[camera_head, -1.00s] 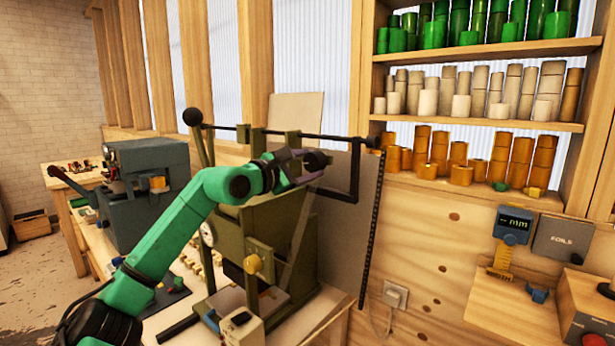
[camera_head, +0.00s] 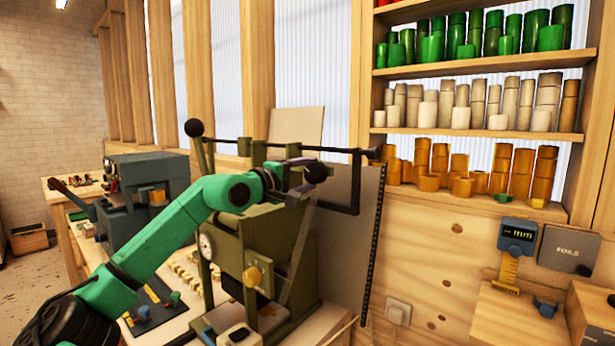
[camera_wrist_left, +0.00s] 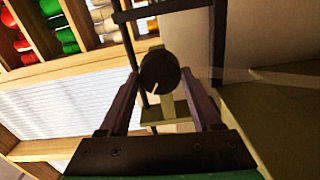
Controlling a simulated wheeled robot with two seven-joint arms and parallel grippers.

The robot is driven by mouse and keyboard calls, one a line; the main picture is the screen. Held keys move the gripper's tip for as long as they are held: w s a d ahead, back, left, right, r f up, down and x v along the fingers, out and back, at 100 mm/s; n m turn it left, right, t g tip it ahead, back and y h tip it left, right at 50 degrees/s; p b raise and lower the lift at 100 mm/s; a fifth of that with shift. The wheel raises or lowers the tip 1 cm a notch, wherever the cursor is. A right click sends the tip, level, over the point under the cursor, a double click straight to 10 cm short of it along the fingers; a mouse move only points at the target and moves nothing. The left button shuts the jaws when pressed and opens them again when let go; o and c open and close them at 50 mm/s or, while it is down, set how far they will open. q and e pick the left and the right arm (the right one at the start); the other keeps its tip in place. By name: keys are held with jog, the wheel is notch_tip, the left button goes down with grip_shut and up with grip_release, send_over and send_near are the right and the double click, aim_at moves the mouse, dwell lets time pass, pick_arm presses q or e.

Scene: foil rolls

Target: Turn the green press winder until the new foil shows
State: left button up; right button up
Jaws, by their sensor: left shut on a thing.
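The olive-green press (camera_head: 243,245) stands on the bench in the middle of the head view. A dark crank frame and bar run across its top to the right (camera_head: 355,185). A round black knob (camera_head: 316,172) sits there; in the wrist view it shows with a pale mark on its face (camera_wrist_left: 160,73). My left gripper (camera_head: 303,175) is shut on this knob, its purple fingers on either side of it (camera_wrist_left: 160,85). A thin pale strip (camera_head: 301,235) slants down the press front. I cannot read any foil colour on it. My right gripper is out of view.
A grey machine (camera_head: 140,185) stands on the bench to the left. Shelves of green, pale and orange rolls (camera_head: 470,135) hang at the right. A grey board (camera_head: 345,235) leans behind the press. A black-knobbed lever (camera_head: 195,129) rises at the press's left.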

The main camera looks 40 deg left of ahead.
pick_arm(q)
jog(key=shift+m, duration=0.5)
jog(key=o, duration=1.4)
jog(key=shift+f, duration=0.1)
jog(key=s+b, duration=1.4)
jog(key=shift+s+d+b, duration=0.2)
jog(key=shift+s+b, duration=0.1)
jog(key=shift+b, duration=0.05)
